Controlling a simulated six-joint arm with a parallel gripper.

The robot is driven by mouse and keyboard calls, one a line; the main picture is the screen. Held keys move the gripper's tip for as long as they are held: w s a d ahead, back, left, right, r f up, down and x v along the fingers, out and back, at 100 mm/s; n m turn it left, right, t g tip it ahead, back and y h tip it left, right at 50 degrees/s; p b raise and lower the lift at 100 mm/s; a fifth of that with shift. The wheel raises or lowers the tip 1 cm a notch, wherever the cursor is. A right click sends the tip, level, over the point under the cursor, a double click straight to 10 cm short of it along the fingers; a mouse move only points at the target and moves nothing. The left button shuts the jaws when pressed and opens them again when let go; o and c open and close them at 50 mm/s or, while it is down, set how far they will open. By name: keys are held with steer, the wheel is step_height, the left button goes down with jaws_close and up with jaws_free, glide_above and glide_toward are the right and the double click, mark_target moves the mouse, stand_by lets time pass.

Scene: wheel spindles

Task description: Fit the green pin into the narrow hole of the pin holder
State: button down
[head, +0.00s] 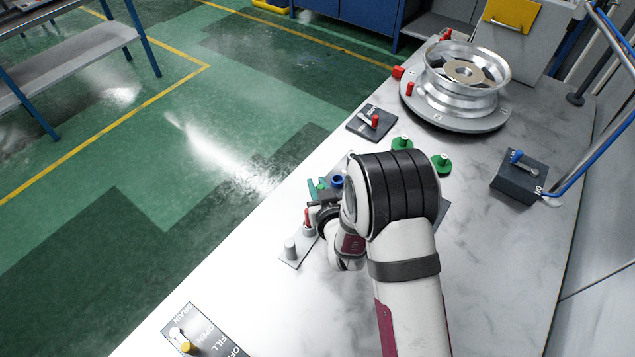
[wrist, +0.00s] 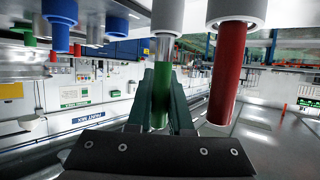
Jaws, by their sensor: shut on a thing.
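In the wrist view, which looks upside down, the fingers of my gripper (wrist: 160,100) are shut on the green pin (wrist: 161,92). Its bare metal end (wrist: 162,48) meets a light grey post (wrist: 168,14) of the pin holder; I cannot tell how deep it sits. In the head view the pin holder (head: 288,261) is a light plate with grey posts at the table's left edge, partly hidden by my arm. A red pin (head: 307,216) stands in one post; it also shows in the wrist view (wrist: 229,75), beside the green pin and apart from it.
Blue pieces and a green one hang at the upper left of the wrist view. Two green knobs (head: 402,144) and a dark box with a red-handled lever (head: 371,123) lie beyond my arm. A metal wheel (head: 466,82) stands on a round base.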

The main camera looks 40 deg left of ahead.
steer(key=shift+f, duration=1)
steer(key=c, duration=0.7)
jaws_free()
steer(key=shift+c, duration=0.2)
steer(key=v, duration=1.2)
steer(key=w+d+r+m+g+h, duration=0.1)
steer(key=w+d+r+m+h, duration=0.2)
steer(key=d, duration=0.6)
steer(key=w+d+r+m+g+h, duration=0.1)
steer(key=d+r+m+h, duration=0.3)
steer(key=d, duration=0.5)
steer(key=s+d+r+m+g, duration=0.2)
steer(key=s+d+m, duration=0.1)
steer(key=s, duration=0.3)
steer(key=s+d+r+m+g+h, duration=0.1)
steer(key=s+d+r+m+g, duration=0.1)
steer(key=s, duration=0.5)
steer(key=s+d+r+m+g, duration=0.2)
steer(key=s+d+m+g, duration=0.1)
steer(key=s, duration=0.4)
steer(key=shift+d+r+m+h, duration=0.3)
steer(key=shift+d, duration=0.6)
